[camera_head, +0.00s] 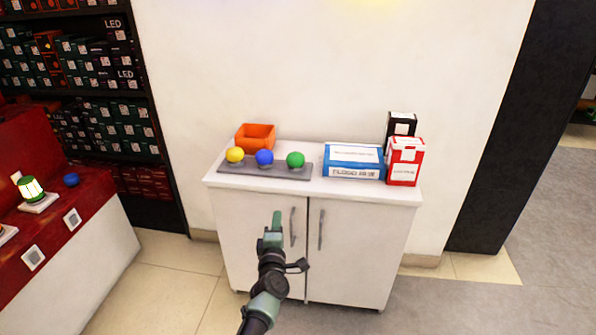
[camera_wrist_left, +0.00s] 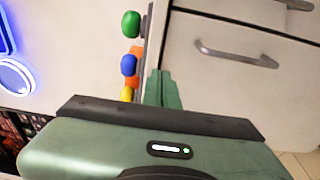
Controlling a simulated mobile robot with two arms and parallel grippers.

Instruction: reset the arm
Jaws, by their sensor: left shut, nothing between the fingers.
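My left arm comes in from the bottom of the head view, and its green left gripper (camera_head: 275,222) is in front of the white cabinet (camera_head: 255,235), below its top. The fingers are together with nothing between them. In the left wrist view the shut fingers (camera_wrist_left: 162,88) point toward the cabinet's front, and the ball row shows beside them. Whether the fingertips touch the cabinet cannot be told. My right gripper is in neither view.
On the cabinet top, a grey tray (camera_head: 228,170) bears yellow, blue and green balls. An orange bin (camera_head: 257,134) stands behind it. Blue (camera_head: 352,161), red (camera_head: 405,162) and black boxes stand right. A red-topped display counter (camera_head: 90,195) is at left. Floor at right is clear.

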